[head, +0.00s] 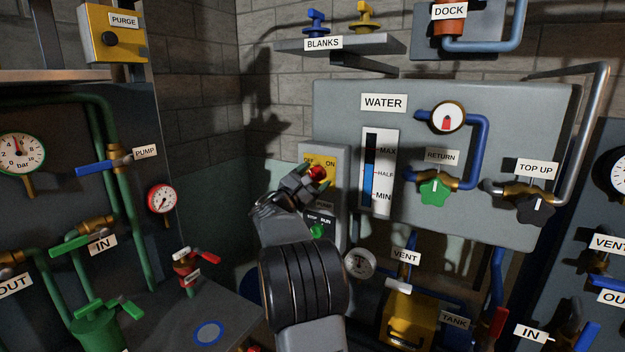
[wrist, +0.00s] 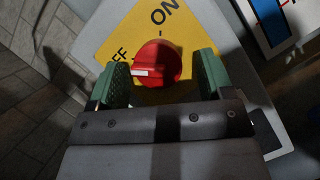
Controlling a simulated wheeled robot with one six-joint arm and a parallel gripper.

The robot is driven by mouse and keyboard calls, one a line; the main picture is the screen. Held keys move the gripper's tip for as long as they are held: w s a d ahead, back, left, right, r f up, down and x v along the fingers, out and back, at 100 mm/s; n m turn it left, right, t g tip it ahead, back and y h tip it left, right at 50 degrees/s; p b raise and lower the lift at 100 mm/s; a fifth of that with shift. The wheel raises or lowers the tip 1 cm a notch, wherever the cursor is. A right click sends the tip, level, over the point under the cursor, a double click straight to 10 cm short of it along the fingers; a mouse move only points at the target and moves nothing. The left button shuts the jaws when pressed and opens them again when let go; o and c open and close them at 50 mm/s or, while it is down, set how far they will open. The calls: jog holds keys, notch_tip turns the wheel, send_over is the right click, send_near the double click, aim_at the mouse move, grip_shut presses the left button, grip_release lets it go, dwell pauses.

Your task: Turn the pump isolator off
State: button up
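The pump isolator is a round red knob (wrist: 158,64) on a yellow plate (wrist: 112,38) marked OFF and ON. In the wrist view its white pointer bar lies on the left part of the knob, pointing left toward the OFF side, away from ON. My gripper (wrist: 162,76) has its two green fingers on either side of the knob. A gap shows at the right finger; the left finger is very close to the knob, and contact there is unclear. In the head view the knob (head: 318,172) shows beyond my gripper (head: 305,181), which partly covers the plate (head: 327,158).
The grey WATER panel (head: 345,92) stands to the right. A red-handled valve (head: 186,256) and a pressure gauge (head: 162,199) are to the left.

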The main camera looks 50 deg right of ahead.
jog(key=shift+a, duration=0.1)
jog(key=b+v, duration=0.3)
jog(key=v, duration=1)
jog(key=shift+a, duration=0.3)
jog(key=shift+f, duration=0.1)
jog(key=s+a+f+m+g+y+p, duration=0.1)
jog(key=s+a+f+m+y, duration=0.25)
jog(key=f+y, duration=0.35)
jog(key=s+a+f+m+y, duration=0.2)
jog(key=s+f+y, duration=0.2)
jog(key=f, duration=0.6)
jog(key=s+a+m+t+y+p, duration=0.2)
jog(key=s+a+y, duration=0.2)
jog(key=a, duration=0.6)
jog(key=s+a+m+t+y+p, duration=0.1)
jog(key=s+a+y, duration=0.4)
jog(key=a, duration=0.6)
jog(key=m+t+y, duration=0.1)
jog(key=m, duration=0.1)
jog(key=shift+s+r+m+y+p, duration=0.15)
jog(key=shift+s+m+y+p, duration=0.1)
jog(key=shift+m+y+p, duration=0.15)
